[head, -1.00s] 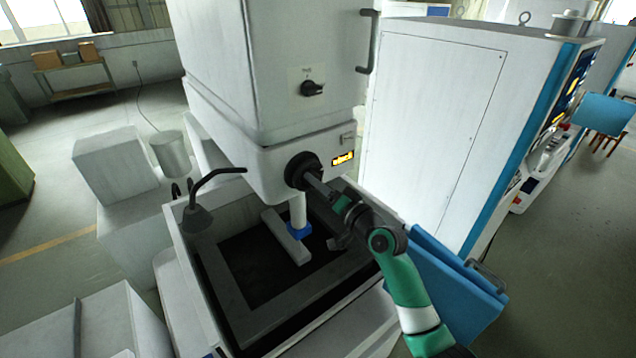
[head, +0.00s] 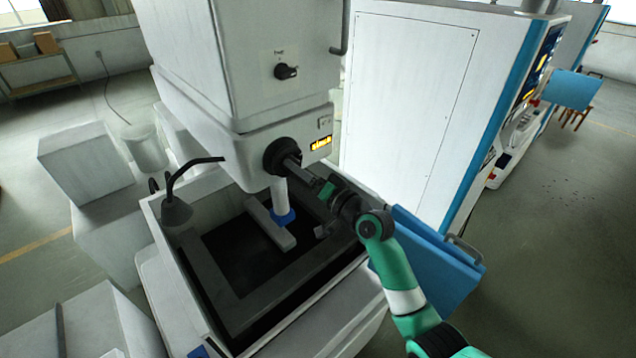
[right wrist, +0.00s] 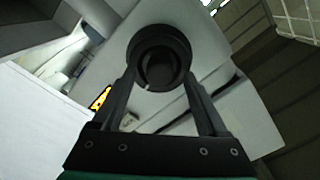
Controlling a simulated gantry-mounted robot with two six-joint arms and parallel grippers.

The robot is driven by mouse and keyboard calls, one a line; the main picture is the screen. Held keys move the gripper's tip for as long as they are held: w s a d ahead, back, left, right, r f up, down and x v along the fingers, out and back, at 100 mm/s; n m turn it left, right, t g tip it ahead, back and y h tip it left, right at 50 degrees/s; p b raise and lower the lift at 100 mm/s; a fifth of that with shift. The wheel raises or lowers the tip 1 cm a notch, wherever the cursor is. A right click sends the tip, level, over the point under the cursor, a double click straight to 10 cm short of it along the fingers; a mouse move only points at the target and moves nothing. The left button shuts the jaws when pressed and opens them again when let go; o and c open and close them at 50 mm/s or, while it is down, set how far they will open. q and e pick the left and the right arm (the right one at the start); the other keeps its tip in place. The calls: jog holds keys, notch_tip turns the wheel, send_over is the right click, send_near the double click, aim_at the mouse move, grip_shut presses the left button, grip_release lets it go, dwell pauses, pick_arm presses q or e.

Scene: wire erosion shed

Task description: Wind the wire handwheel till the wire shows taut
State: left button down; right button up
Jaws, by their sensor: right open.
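The black round handwheel (head: 272,157) sits on the lower front of the white machine head. In the right wrist view the handwheel (right wrist: 160,35) is a dark ring with a hollow-looking centre. My right gripper (head: 292,166) reaches it from the lower right. In the right wrist view the gripper (right wrist: 160,87) is open, with one finger on each side of the wheel's lower part; I cannot tell whether they touch it. A small display (head: 320,142) right of the wheel shows amber letters, seemingly "slack". My left gripper is not in view.
A white nozzle with a blue collar (head: 283,217) points down into the open tank (head: 225,290) below the wheel. A bent black lamp (head: 177,210) stands on the tank's left rim. A blue panel (head: 435,255) is close to my right arm. A black knob (head: 286,71) is above.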

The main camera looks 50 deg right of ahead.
jog(key=s, duration=1)
jog(key=shift+a+b, duration=0.4)
jog(key=w+a+r+n+t+y+p, duration=0.1)
jog(key=a+r+n+t+y, duration=0.35)
jog(key=a+r, duration=1.35)
jog(key=s+a+r+n+t+y, duration=0.1)
jog(key=s+a+r+n+y, duration=0.15)
jog(key=r, duration=0.35)
jog(key=s+a+r+n+t+y, duration=0.1)
jog(key=s+a+r+n, duration=0.15)
jog(key=r, duration=0.45)
jog(key=s+d+r+n+t+h, duration=0.2)
jog(key=s+d+r+h, duration=0.1)
jog(key=s, duration=0.4)
notch_tip(320, 180, up, 3)
jog(key=shift+s+f+t+h+p, duration=0.1)
jog(key=shift+s+t+h+p, duration=0.25)
jog(key=shift+h, duration=0.35)
